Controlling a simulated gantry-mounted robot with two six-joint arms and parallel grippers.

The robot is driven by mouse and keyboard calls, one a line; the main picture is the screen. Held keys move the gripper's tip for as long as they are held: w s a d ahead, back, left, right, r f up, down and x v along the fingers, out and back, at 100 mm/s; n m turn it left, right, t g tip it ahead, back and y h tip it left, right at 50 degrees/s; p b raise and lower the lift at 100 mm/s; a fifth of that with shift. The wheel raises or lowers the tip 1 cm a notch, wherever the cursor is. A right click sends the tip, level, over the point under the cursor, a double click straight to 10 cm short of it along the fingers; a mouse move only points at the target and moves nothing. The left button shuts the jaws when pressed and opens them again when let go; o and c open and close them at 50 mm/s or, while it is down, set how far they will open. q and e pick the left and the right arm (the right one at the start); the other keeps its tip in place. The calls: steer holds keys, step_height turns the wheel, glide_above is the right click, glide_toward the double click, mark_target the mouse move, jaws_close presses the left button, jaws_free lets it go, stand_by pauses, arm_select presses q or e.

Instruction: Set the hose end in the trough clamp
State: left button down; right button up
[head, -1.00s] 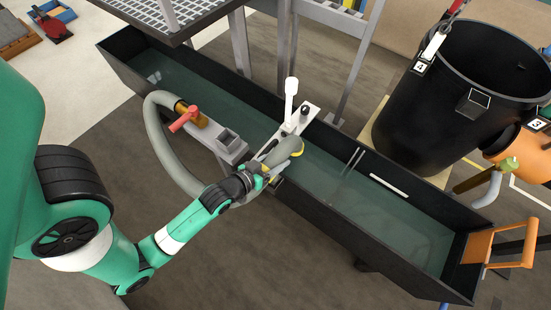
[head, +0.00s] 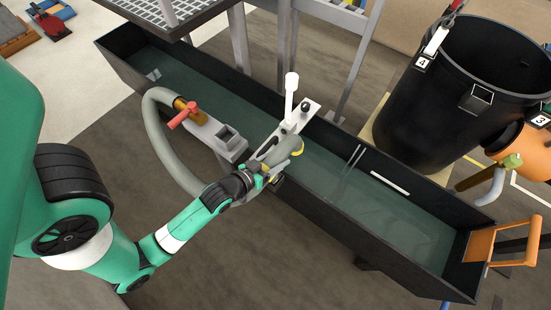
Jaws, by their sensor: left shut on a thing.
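A grey hose (head: 165,165) loops from a brass fitting with a red handle round to my left gripper. The left gripper (head: 268,175) is shut on the hose near its end. The hose end (head: 288,148), with a bit of yellow at its tip, points up and right over the trough. The trough clamp (head: 299,118) is a pale plate with a white upright lever (head: 291,88) and a dark knob, set across the trough (head: 205,85). The hose end lies just on the near side of the clamp plate; whether they touch is hidden. My right gripper is not in view.
The red-handled valve (head: 188,115) and a grey bracket (head: 228,138) stand at the trough's near edge, left of the gripper. A large black bin (head: 430,110) stands behind. An orange frame (head: 500,248) is at the trough's right end. The trough's right part is open.

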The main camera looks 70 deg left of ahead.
mark_target(264, 167)
arm_select(q)
steer(key=shift+f, duration=0.2)
steer(key=shift+c, duration=0.4)
jaws_free()
steer(key=shift+w, duration=0.1)
steer(key=shift+f, duration=0.15)
steer(key=p+v, duration=0.2)
steer(key=v, duration=0.3)
steer(key=shift+s+r, duration=0.25)
steer(key=shift+r, duration=0.05)
steer(key=v, duration=0.6)
steer(key=shift+d, duration=0.1)
